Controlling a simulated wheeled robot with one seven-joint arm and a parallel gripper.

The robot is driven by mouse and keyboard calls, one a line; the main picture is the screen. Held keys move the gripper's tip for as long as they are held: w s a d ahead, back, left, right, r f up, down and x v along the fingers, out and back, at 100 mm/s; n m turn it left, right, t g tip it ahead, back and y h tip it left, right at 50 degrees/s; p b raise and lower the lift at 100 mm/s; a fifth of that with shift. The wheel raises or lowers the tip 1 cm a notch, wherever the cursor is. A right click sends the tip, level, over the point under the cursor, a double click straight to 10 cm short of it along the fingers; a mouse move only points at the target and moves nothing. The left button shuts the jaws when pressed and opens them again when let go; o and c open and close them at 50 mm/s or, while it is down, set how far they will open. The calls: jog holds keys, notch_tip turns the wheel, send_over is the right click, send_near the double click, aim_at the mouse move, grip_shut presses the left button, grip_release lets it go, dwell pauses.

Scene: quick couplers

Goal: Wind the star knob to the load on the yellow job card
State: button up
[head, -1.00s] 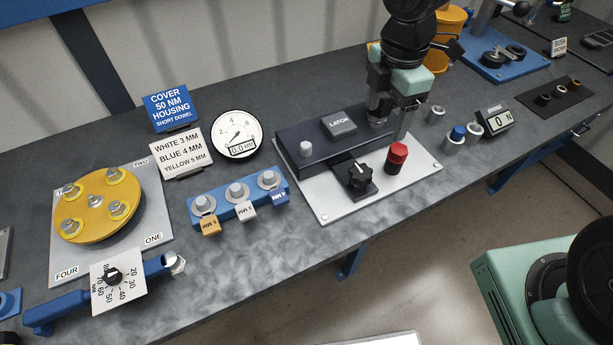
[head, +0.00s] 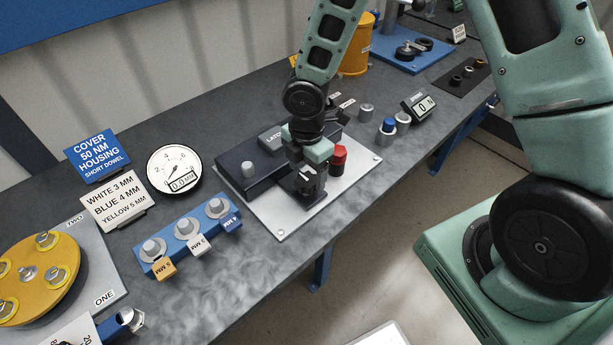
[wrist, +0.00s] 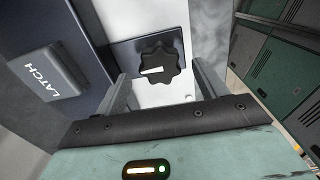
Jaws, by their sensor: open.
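The black star knob (wrist: 160,66), with a white pointer mark, sits on a dark mount in the wrist view. It also shows in the head view (head: 308,188), partly hidden under my gripper (head: 306,172). In the wrist view my open gripper (wrist: 163,88) has one finger on either side of the knob's lower part, with gaps and nothing held. I cannot tell how far above the knob the fingertips are. A display (head: 421,106) to the right reads 0 N. I cannot make out a yellow job card or its load.
A red button (head: 339,156) stands close right of my gripper. A dark block with a latch (head: 270,140) lies left and behind; its latch (wrist: 45,84) shows in the wrist view. Blue and white cards, a round gauge (head: 174,169) and a blue socket rack (head: 190,236) are further left.

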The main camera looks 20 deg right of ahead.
aim_at(307, 183)
jog(key=shift+f, duration=1.25)
jog(key=c, duration=1)
jog(key=shift+o, duration=0.2)
